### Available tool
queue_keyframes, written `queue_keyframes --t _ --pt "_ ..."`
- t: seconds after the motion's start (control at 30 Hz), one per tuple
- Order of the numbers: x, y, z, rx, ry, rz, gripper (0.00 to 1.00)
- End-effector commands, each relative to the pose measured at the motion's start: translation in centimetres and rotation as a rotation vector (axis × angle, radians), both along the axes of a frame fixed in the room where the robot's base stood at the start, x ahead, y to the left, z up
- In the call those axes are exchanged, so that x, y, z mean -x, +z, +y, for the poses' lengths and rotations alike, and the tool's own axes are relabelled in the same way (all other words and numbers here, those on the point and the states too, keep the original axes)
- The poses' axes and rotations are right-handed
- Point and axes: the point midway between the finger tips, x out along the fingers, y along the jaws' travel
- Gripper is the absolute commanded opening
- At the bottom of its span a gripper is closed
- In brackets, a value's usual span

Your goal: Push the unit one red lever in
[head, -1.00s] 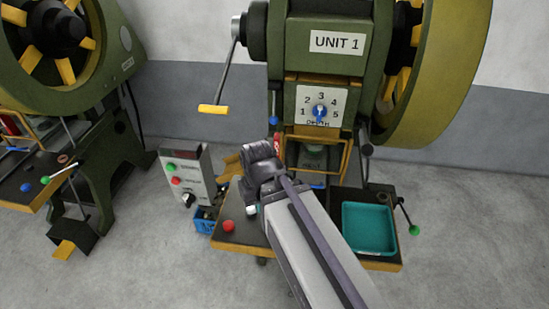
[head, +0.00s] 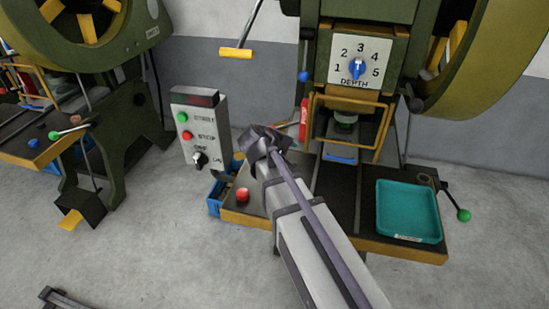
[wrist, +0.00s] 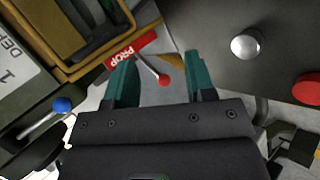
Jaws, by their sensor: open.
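My gripper (wrist: 160,62) is open and empty. In the head view, my gripper (head: 262,142) is left of the red strip, at the press's front left. The knob cannot be made out there.
Unit one has a depth dial (head: 357,68), a yellow guard frame (head: 347,97) and a blue-knobbed lever (wrist: 62,104). A teal tray (head: 408,210) sits at right on its table. A red button (head: 242,194) is at left. A control box (head: 197,135) stands left of the press.

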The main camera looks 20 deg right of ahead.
Motion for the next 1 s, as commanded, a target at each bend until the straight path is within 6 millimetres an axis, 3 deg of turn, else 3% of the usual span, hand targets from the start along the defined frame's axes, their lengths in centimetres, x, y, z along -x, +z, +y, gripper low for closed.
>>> queue_keyframes --t 0.03,0.13,0.23,0.4,0.6,0.77,1.0 --pt "-3.0 -5.2 0.0 0.117 0.070 -0.013 0.55" --pt "-7.7 -7.8 0.7 0.380 0.219 -0.025 0.64" --pt "-11.7 -9.5 2.2 0.625 0.349 -0.019 0.64" --pt "-15.2 -9.9 4.6 0.884 0.475 0.004 0.64" --pt "-15.7 -8.9 5.0 0.934 0.495 0.011 0.64" --pt "-17.1 -8.9 3.7 0.932 0.492 0.011 0.64" --pt "-21.3 -8.9 -0.2 0.929 0.490 0.011 0.64"
